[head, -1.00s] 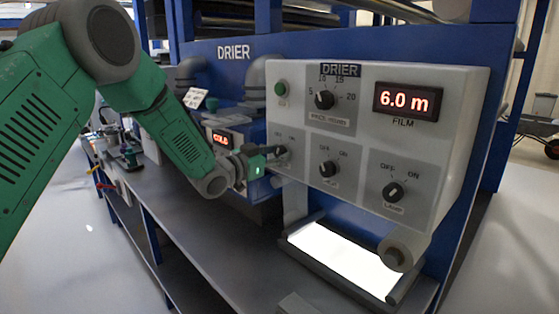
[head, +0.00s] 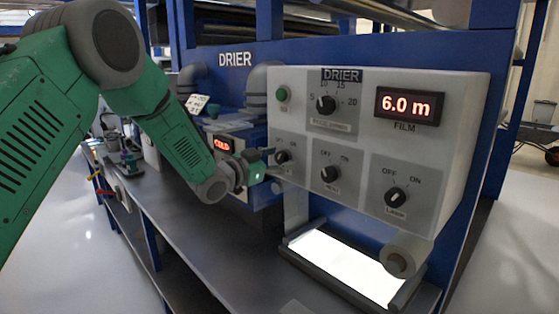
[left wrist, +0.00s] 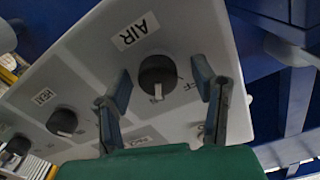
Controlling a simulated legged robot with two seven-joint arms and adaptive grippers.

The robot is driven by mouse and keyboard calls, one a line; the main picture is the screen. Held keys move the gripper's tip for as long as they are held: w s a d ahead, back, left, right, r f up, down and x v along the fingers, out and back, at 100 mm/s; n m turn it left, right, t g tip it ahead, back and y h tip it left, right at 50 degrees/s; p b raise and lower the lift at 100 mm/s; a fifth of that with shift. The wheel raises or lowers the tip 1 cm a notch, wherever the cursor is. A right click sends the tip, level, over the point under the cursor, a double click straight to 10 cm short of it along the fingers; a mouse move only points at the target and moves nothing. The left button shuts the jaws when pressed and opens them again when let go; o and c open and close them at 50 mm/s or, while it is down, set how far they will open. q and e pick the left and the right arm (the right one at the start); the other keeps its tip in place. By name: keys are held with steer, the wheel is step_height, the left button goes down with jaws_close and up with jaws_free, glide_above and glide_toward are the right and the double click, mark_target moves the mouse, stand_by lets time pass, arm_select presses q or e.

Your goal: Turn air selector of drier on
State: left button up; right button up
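The air selector is a dark round knob (left wrist: 158,76) with a white pointer mark, above which an upside-down AIR label (left wrist: 135,31) shows in the left wrist view. Its pointer points down in that picture, and part of an OFF/ON marking shows to its right. In the head view the knob (head: 283,156) is the leftmost of the lower three; its pointer is too small to read. My left gripper (left wrist: 161,80) is open, its two fingers on either side of the knob, with gaps visible. In the head view the left gripper (head: 259,167) is close to the panel's left side. My right gripper is out of view.
The white control panel (head: 453,145) also carries a heat knob (head: 331,173), a lamp knob (head: 396,197), a dial (head: 326,103), a green button (head: 283,94) and a 6.0 m display (head: 408,104). A lit plate (head: 345,265) lies below. A red display (head: 222,144) stands behind my arm.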

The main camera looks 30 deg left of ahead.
arm_select(q)
steer(key=shift+s+a+f, duration=0.1)
steer(key=shift+s+a, duration=0.05)
steer(key=shift+s, duration=0.05)
steer(key=v, duration=1.1)
steer(key=shift+s, duration=0.25)
steer(key=shift+a, duration=0.1)
